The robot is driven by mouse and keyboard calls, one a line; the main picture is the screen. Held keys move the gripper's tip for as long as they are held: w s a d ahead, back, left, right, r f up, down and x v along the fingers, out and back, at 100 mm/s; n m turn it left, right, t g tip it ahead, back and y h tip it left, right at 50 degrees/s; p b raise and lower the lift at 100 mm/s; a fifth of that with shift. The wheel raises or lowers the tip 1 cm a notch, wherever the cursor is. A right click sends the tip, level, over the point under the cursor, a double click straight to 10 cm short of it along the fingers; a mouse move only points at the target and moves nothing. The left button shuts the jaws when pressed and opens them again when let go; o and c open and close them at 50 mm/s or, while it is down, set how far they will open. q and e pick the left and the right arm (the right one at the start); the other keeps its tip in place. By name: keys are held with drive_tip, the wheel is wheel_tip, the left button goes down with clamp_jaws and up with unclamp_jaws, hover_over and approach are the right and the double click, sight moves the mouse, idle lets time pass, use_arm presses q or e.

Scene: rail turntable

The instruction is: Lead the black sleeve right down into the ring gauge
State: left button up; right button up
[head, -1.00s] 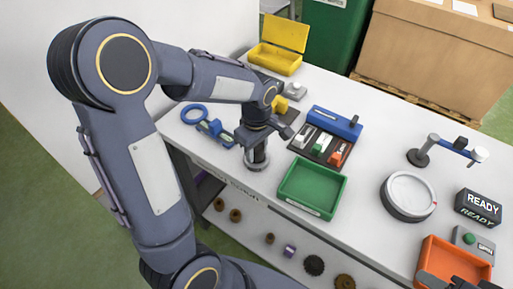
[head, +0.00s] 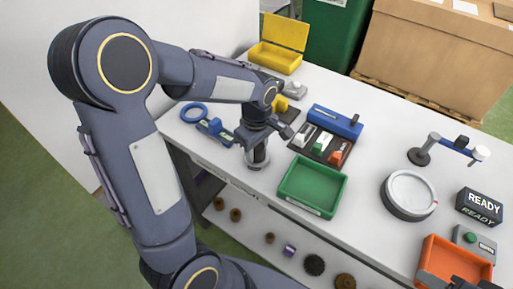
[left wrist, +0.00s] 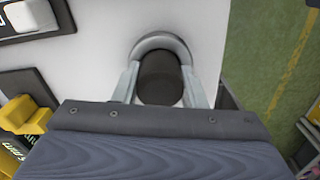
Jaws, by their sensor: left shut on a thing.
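The black sleeve (left wrist: 160,80) is upright between the two fingers of my left gripper (left wrist: 161,92) in the left wrist view. My left gripper (head: 258,148) is shut on it; in the head view the sleeve (head: 260,154) shows dark between the fingers. The grey ring gauge (head: 256,165) stands on the bench directly below it, near the front edge. In the left wrist view the ring gauge's rim (left wrist: 160,40) curves behind the sleeve. The sleeve's lower end is hidden, so I cannot tell how deep it sits.
A green tray (head: 283,200) stands right of the ring gauge, with a dark tool holder (head: 309,154) behind it. A blue ring (head: 194,113) and a blue device (head: 216,131) lie to the left. A round white plate (head: 409,193) and an orange bin (head: 450,263) stand farther right.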

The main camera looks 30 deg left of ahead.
use_arm(q)
drive_tip(key=o, duration=1.2)
drive_tip(key=shift+o, duration=0.2)
wheel_tip(320, 180, up, 8)
drive_tip(key=shift+f, duration=0.1)
drive_tip(key=s+d+m+t+h, duration=0.2)
drive_tip(key=s+m, duration=0.4)
drive_tip(key=s, duration=0.2)
drive_tip(key=s+d+r+m+t+h, duration=0.1)
drive_tip(key=s+d+m+t, duration=0.1)
drive_tip(key=s+m, duration=0.5)
drive_tip(key=shift+s+r+t+h, duration=0.2)
drive_tip(key=shift+s+t+h, duration=0.2)
drive_tip(key=shift+s+t, duration=0.5)
